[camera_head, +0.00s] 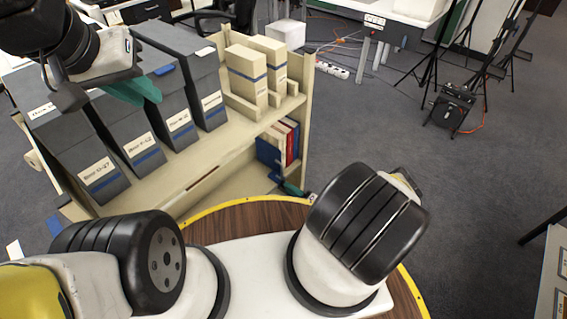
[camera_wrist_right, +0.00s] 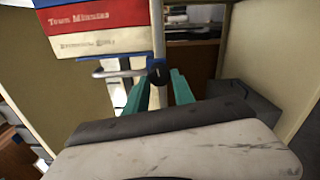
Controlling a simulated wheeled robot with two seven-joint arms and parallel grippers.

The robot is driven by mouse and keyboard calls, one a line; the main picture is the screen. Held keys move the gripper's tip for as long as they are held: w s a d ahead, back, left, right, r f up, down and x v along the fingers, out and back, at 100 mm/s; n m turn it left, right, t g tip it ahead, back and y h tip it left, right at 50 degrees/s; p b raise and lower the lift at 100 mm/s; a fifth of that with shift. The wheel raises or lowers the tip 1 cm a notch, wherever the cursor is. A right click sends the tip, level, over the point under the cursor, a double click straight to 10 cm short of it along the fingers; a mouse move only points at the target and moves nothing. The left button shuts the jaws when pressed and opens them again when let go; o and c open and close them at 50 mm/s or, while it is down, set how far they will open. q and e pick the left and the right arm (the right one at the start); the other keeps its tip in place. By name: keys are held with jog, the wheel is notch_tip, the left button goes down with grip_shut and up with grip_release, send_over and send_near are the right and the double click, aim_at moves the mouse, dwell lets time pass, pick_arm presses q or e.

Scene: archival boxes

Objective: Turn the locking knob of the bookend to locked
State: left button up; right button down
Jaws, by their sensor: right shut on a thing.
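The bookend (camera_wrist_right: 158,35) shows in the right wrist view as a pale metal post with a bent wire loop beside the books. Its small dark locking knob (camera_wrist_right: 157,76) sits on the post. My right gripper (camera_wrist_right: 160,88) has its teal fingers on either side of the knob and is shut on it. Which way the knob is turned cannot be told. In the head view my right gripper (camera_head: 290,188) is at the lower shelf, beside the books. My left gripper (camera_head: 136,90) hangs over the grey boxes at upper left; its finger gap is unclear.
Red, white and blue books (camera_head: 280,146) stand on the lower shelf of the cream shelf unit (camera_head: 190,190). Several grey archival boxes (camera_head: 137,146) and two cream boxes (camera_head: 246,77) stand above. Open floor lies to the right.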

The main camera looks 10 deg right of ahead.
jog(key=shift+d+m, duration=0.1)
jog(key=shift+m, duration=0.8)
jog(key=c, duration=1.1)
grip_release()
jog(key=shift+o, duration=0.2)
jog(key=v, duration=0.7)
jog(key=shift+s+d, duration=0.2)
jog(key=shift+s, duration=0.15)
